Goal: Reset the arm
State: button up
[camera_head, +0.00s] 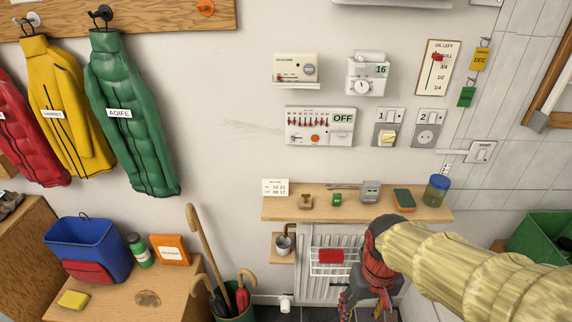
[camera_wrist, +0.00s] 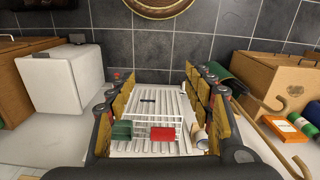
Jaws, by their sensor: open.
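My gripper (camera_head: 368,298) hangs low in front of the wall in the head view, below and to the right of the white radiator's basket. My arm reaches in from the right edge, and part of the gripper is cut off by the lower edge. In the wrist view my gripper (camera_wrist: 157,85) has its two ribbed fingers spread wide, with nothing held between them. The white radiator (camera_wrist: 148,148) shows between the fingers, with a red item (camera_wrist: 163,134) and a green item (camera_wrist: 122,130) in its wire basket.
A wooden shelf (camera_head: 230,209) with small items runs above my gripper, close to my forearm. An umbrella stand (camera_head: 236,312) stands left of the radiator. A green crate (camera_head: 540,235) is at the right. A white box (camera_wrist: 62,80) shows at the left of the wrist view.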

jog(key=s+r+t+p, duration=0.1)
jog(key=s+r+t, duration=0.1)
jog(key=r, duration=0.6)
jog(key=s+d+r+t, duration=0.1)
jog(key=s+r+t, duration=0.1)
jog(key=r, duration=0.5)
jog(key=shift+d+r+m+t+p, duration=0.3)
jog(key=shift+r+t+p, duration=0.1)
jog(key=shift+t, duration=0.4)
